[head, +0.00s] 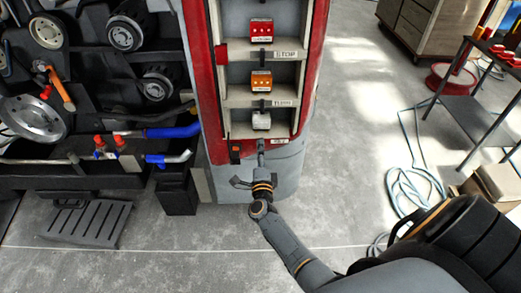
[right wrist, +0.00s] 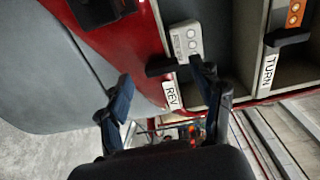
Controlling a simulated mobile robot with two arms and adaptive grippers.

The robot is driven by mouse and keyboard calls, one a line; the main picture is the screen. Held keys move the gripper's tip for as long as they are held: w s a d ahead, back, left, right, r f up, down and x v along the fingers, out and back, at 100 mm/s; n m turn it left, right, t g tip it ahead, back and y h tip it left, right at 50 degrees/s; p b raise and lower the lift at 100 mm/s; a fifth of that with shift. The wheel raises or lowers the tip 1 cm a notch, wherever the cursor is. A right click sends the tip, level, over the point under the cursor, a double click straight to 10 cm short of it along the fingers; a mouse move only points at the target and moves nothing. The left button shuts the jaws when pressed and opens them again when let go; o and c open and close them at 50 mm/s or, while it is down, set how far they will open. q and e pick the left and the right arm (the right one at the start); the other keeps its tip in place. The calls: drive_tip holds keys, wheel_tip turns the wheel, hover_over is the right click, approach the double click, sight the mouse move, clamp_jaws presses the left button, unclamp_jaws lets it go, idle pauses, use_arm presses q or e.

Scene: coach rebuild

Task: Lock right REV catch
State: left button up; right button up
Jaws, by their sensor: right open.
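The white REV lamp block (head: 261,120) sits in the lowest bay of the red-edged lamp column (head: 222,105). Whether a finger touches the catch cannot be told. My left gripper is not in view.
Above are an orange block (head: 261,80) and a red block (head: 261,31), each with a dark catch. A black parts board (head: 85,90) stands left. A coiled hose (head: 415,195) and a dark side table (head: 470,88) are right. Bare floor lies between.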

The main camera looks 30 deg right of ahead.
drive_tip(key=v, duration=1)
drive_tip(key=shift+w+a+f, duration=0.1)
drive_tip(key=s+a+f+n+g+y, duration=0.1)
drive_tip(key=s+a+f+n+y, duration=0.15)
drive_tip(key=a+f+n, duration=0.35)
drive_tip(key=s+a+f+n+y, duration=0.15)
drive_tip(key=f+n+y, duration=0.25)
drive_tip(key=f, duration=0.4)
drive_tip(key=s+a+f+n+g+y, duration=0.4)
drive_tip(key=s+f+n, duration=0.4)
drive_tip(key=s+f, duration=0.55)
drive_tip(key=s+d+f+n+g, duration=0.1)
drive_tip(key=s+f+n+g, duration=0.2)
drive_tip(key=s, duration=0.5)
drive_tip(key=s+d+f+n+g+h, duration=0.1)
drive_tip(key=s+d+f+n+g, duration=0.1)
drive_tip(key=s+f, duration=0.4)
drive_tip(key=s+d+f+n+g, duration=0.1)
drive_tip(key=s+f+n+g, duration=0.2)
drive_tip(key=s, duration=0.8)
drive_tip(key=shift+d+f+n+g, duration=0.3)
drive_tip(key=shift+f+n+g, duration=0.1)
drive_tip(key=shift+f+g, duration=0.35)
